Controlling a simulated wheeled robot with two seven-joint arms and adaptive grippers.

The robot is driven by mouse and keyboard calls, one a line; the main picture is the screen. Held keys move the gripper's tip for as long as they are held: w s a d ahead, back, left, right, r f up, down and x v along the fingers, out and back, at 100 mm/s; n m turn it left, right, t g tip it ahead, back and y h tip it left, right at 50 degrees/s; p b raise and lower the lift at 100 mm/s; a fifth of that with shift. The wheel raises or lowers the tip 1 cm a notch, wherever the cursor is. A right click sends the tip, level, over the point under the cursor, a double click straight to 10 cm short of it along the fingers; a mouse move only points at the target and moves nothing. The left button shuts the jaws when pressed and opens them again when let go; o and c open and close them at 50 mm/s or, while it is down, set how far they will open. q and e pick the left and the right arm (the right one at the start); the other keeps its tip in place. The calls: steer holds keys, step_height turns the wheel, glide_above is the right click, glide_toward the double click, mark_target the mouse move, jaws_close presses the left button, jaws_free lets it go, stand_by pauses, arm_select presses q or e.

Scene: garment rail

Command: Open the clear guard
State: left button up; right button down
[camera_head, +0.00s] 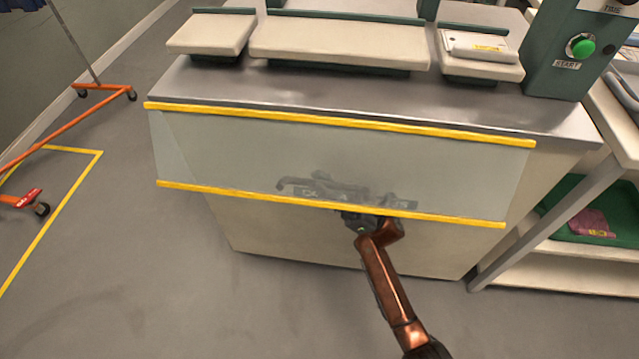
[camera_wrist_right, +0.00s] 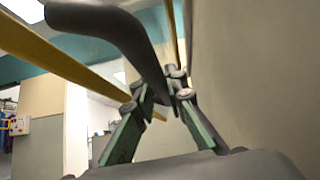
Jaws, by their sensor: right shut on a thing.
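The clear guard (camera_head: 230,150) is a see-through panel with yellow strips along its upper and lower edges. Its upper edge runs along the front of the grey machine top (camera_head: 350,97), and the panel slopes down in front of the pale cabinet. A dark grey bar handle (camera_head: 295,184) shows blurred through the panel near its lower edge. My right gripper (camera_head: 345,195) is at this handle, partly seen through the panel. In the right wrist view its fingers (camera_wrist_right: 163,92) are closed around the grey bar (camera_wrist_right: 125,35). My left gripper is not in view.
Pale padded boards (camera_head: 340,45) lie on top of the machine, with a green START button (camera_head: 582,47) at right. A shelf with a green tray (camera_head: 575,208) stands close on the right. An orange wheeled rail base (camera_head: 70,120) is at left. The floor in front is clear.

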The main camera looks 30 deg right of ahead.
steer(key=c, duration=2.2)
jaws_free()
steer(key=shift+w+a+f, duration=0.15)
steer(key=shift+w+a, duration=0.05)
steer(key=shift+a, duration=0.3)
steer(key=shift+o, duration=1.3)
steer(key=shift+s+d, duration=0.15)
steer(key=shift+d, duration=0.2)
steer(key=v, duration=1.2)
